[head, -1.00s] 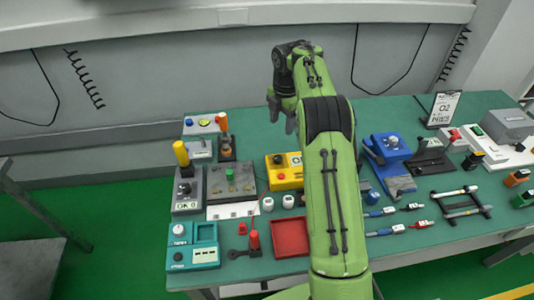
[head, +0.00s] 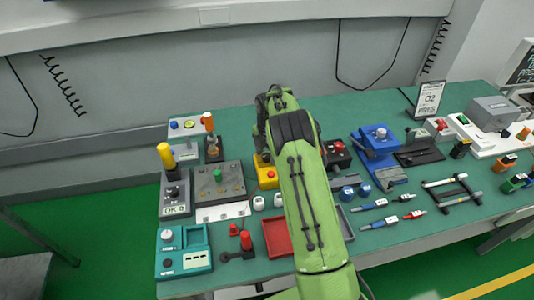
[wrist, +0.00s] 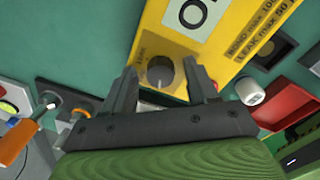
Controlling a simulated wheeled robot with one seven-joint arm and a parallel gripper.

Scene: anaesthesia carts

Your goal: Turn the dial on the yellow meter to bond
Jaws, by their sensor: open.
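The yellow meter (wrist: 215,45) fills the upper middle of the wrist view, with a white display window and printed BOND and LEAK limits. Its dark round dial (wrist: 160,73) sits near the meter's lower left corner, with a faint mark by its rim; the setting is not readable. My gripper (wrist: 158,68) is open, its two fingers to the left and right of the dial with space on both sides. Contact does not show. In the head view the meter (head: 264,175) is mostly hidden behind my arm, and the gripper is hidden too.
A red tray (head: 275,238), small white cylinders (head: 259,203) and a grey panel with a green knob (head: 218,185) stand near the meter. A blue device (head: 377,139) is to the right. Open green tabletop (head: 340,115) lies behind.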

